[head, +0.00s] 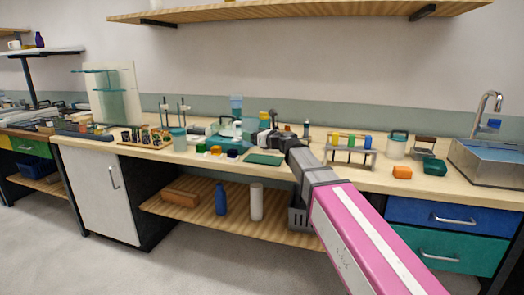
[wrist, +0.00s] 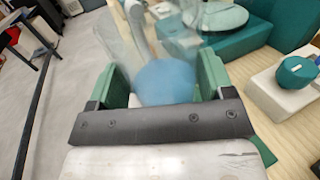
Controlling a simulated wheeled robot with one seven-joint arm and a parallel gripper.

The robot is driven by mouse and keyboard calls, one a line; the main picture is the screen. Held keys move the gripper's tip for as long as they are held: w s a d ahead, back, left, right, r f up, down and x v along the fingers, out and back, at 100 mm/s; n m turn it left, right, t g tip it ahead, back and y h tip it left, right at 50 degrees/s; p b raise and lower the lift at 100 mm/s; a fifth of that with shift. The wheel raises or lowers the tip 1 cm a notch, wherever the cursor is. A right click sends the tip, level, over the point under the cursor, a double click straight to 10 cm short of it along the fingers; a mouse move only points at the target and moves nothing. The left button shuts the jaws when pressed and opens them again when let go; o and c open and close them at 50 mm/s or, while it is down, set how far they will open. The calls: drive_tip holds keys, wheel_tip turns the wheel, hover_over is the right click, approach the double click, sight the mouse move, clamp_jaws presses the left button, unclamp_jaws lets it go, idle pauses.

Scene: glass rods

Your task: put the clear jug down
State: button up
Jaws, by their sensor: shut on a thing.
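The clear jug (wrist: 120,45) is between the green fingers of my gripper (wrist: 160,66) in the wrist view. It is see-through, with a blue patch (wrist: 166,82) low between the fingers. My gripper is shut on it. In the head view my gripper (head: 268,137) is over the middle of the wooden counter (head: 150,153), at the end of my pink and grey arm. There I cannot clearly pick the jug out from the pale things behind it. Whether its base touches anything is hidden.
A dark green mat (head: 264,159) lies on the counter just below my gripper. In the wrist view, a teal block (wrist: 285,18) and a green-topped white block (wrist: 285,95) stand close by.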

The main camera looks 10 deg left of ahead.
drive_tip(key=w+d+f, duration=0.1)
drive_tip(key=w, duration=0.1)
drive_tip(key=w+f, duration=0.1)
drive_tip(key=w, duration=0.1)
drive_tip(key=w+d+f, duration=0.1)
drive_tip(key=w+f, duration=0.1)
drive_tip(key=shift+d, duration=0.3)
drive_tip(key=shift+f, duration=1.9)
drive_tip(key=o, duration=1)
drive_tip(key=shift+f, duration=0.15)
drive_tip(key=shift+o, duration=0.2)
drive_tip(key=shift+s+d, duration=0.1)
drive_tip(key=v, duration=1.1)
drive_tip(key=shift+s+d, duration=0.15)
drive_tip(key=shift+d, duration=0.2)
